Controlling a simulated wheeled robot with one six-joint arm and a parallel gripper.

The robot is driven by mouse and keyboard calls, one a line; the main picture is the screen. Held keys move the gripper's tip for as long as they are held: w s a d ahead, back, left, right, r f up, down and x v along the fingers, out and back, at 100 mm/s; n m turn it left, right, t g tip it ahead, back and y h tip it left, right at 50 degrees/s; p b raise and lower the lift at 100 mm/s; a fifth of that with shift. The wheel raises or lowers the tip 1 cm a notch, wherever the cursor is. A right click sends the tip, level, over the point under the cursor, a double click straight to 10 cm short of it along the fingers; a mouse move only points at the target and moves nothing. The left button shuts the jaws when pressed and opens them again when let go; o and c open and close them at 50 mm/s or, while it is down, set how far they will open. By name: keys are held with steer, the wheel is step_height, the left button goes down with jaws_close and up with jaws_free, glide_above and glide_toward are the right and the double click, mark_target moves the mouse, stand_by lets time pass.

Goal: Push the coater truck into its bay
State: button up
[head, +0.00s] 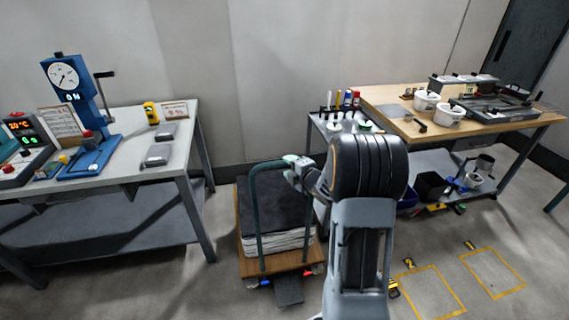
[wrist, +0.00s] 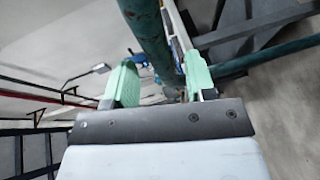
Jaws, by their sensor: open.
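The coater truck (head: 262,262) is a flat trolley with a wooden deck and a dark green tube handle. It stands on the floor between the two benches, loaded with a dark-topped stack with pale layered sides (head: 275,242). My gripper (head: 300,162) is at the upper right of the handle. In the wrist view the pale green fingers of my gripper (wrist: 163,85) are open, with the handle tube (wrist: 148,32) passing between or just in front of them. I cannot tell if they touch it. Two yellow-outlined bays (head: 434,292) (head: 492,273) are marked on the floor at right; both look empty.
A grey bench (head: 185,150) with a blue dial press (head: 88,125) stands at left. A small dark cart (head: 318,122) and a wood-topped bench (head: 385,95) with white pots stand at right. My arm hides some floor right of the truck. Floor around the bays is open.

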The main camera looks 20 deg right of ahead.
mark_target(287, 165)
steer(key=shift+x, duration=1.65)
jaws_close()
